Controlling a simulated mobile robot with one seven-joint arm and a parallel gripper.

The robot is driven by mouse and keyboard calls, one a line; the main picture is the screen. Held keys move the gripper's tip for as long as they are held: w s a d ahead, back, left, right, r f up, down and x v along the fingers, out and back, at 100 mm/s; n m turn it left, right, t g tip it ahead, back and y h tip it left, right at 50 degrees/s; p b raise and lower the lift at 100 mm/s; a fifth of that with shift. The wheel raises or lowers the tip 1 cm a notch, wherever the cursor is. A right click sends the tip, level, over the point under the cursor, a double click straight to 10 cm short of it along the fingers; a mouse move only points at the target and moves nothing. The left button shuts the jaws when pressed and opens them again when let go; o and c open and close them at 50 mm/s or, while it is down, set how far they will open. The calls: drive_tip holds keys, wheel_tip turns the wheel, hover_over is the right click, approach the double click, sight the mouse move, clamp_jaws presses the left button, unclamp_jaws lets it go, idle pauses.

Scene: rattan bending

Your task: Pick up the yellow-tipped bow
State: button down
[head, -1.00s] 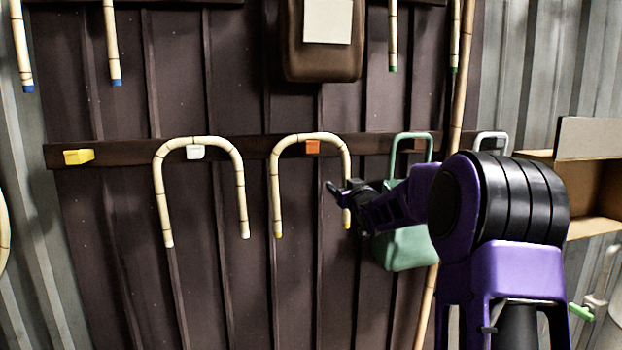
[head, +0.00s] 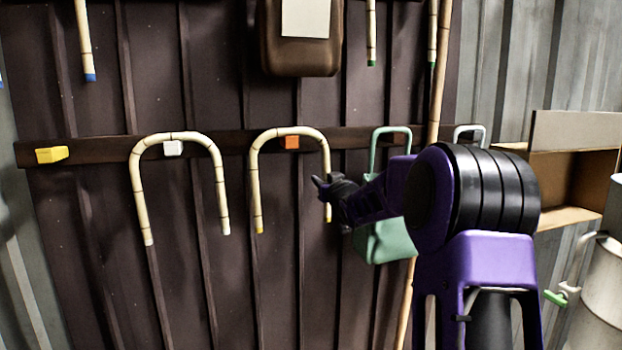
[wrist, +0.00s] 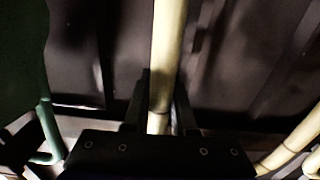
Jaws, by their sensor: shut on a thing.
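The yellow-tipped bow (head: 256,185) is an upside-down U of pale rattan with dark bands. It hangs over an orange peg (head: 291,142) on the dark wall rail. One yellow end shows at its lower left; the right end shows just below my gripper. My gripper (head: 322,187) is shut on the bow's right leg, low down near the tip. In the wrist view the pale leg (wrist: 168,60) runs down between the fingers of my gripper (wrist: 160,108).
A white-tipped bow (head: 139,190) hangs on a white peg (head: 173,148) to the left. A yellow peg (head: 52,154) is empty. A green container (head: 388,243) hangs close behind my arm on the right. A long pole (head: 437,90) leans nearby, and an open cardboard-coloured box (head: 570,180) is at right.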

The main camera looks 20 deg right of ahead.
drive_tip(key=r, duration=0.2)
drive_tip(key=r+p, duration=0.1)
drive_tip(key=shift+s+r, duration=0.25)
drive_tip(key=shift+r, duration=0.1)
approach(323, 167)
drive_tip(key=s, duration=0.2)
drive_tip(key=s+d+f, duration=0.1)
drive_tip(key=s, duration=0.1)
drive_tip(key=shift+s, duration=0.1)
idle(0.3)
